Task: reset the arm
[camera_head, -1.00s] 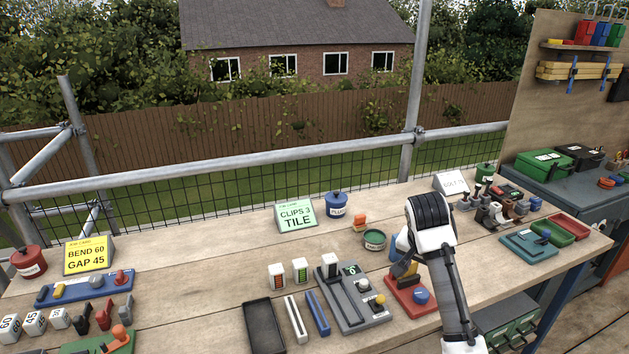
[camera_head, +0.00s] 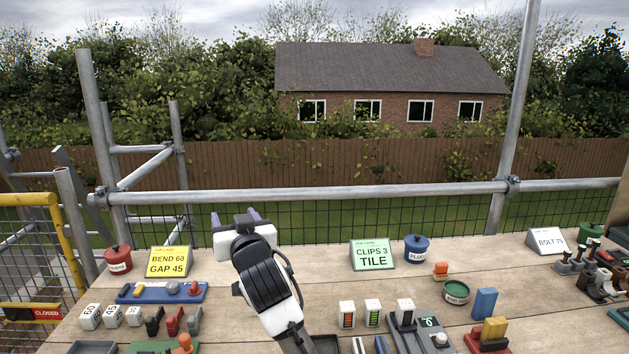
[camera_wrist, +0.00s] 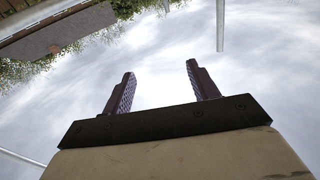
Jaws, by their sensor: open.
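My gripper (camera_head: 239,217) is raised above the bench, between the yellow card and the green card in the head view. Its fingers point away toward the fence. In the wrist view my gripper (camera_wrist: 160,85) shows two dark ridged fingers spread apart with only cloudy sky between them. It is open and empty, and touches nothing. The black wrist housing and white arm hide part of the bench behind them.
The wooden bench (camera_head: 235,320) carries a yellow card (camera_head: 169,262), a green card (camera_head: 372,254), a red pot (camera_head: 118,260), a blue pot (camera_head: 417,249) and a blue tool rack (camera_head: 160,292). A scaffold rail (camera_head: 330,194) runs behind the bench.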

